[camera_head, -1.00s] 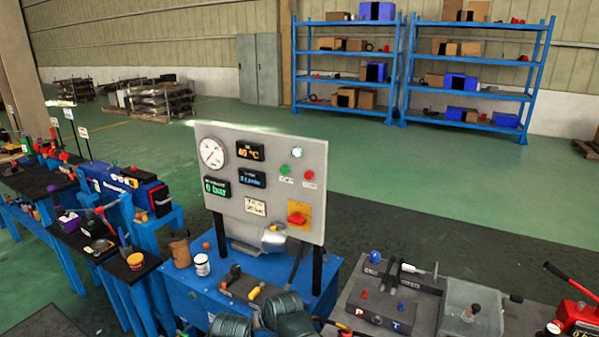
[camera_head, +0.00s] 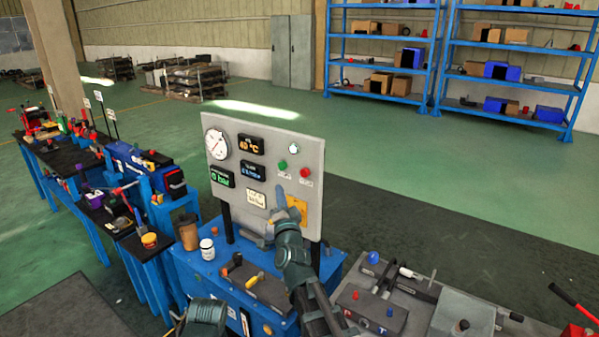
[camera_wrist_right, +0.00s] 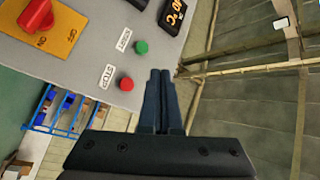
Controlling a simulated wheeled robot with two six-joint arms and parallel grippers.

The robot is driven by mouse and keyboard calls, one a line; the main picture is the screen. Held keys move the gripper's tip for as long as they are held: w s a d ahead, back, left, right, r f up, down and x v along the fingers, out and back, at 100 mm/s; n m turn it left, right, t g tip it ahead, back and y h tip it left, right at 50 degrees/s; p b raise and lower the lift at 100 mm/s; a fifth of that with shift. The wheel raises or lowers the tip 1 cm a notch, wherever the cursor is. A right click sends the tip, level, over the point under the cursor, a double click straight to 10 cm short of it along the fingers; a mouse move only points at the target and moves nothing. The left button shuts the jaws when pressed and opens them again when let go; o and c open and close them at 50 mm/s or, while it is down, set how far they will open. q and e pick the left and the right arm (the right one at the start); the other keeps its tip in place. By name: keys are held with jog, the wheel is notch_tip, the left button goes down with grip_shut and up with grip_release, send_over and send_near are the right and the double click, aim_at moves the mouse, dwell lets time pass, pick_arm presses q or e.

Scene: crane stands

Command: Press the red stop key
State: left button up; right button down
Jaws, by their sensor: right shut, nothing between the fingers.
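The red stop key (camera_head: 305,172) is a small round button on the upright grey panel, to the right of a green start key (camera_head: 283,164). My right gripper (camera_head: 281,190) is in front of the panel, its fingertips below the two keys in the head view. In the right wrist view its shut, empty fingers (camera_wrist_right: 160,76) point toward the panel. There the red key (camera_wrist_right: 126,84), with its STOP label beside it, lies left of the fingertips, uncovered and apart from them in the picture. My left arm shows only at the bottom edge; its fingers do not show.
The panel (camera_head: 222,133) also carries a gauge, displays and a red rotary switch on a yellow plate (camera_wrist_right: 59,31), partly hidden by my right gripper in the head view. Below stands a blue bench (camera_head: 183,262) with a jar and cans. A grey bench stands to the right.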

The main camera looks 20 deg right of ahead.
aim_at(301, 171)
jog(key=shift+d+r, duration=0.15)
jog(key=shift+r, duration=0.05)
jog(key=w+d, duration=0.5)
jog(key=d, duration=0.2)
jog(key=shift+w, duration=0.25)
jog(key=shift+w, duration=0.1)
dwell(2.2)
jog(key=shift+w+d, duration=0.15)
jog(key=shift+d, duration=0.15)
jog(key=shift+w+d, duration=0.3)
jog(key=shift+d, duration=0.1)
dwell(1.0)
jog(key=shift+s+a, duration=0.55)
jog(key=shift+a, duration=0.2)
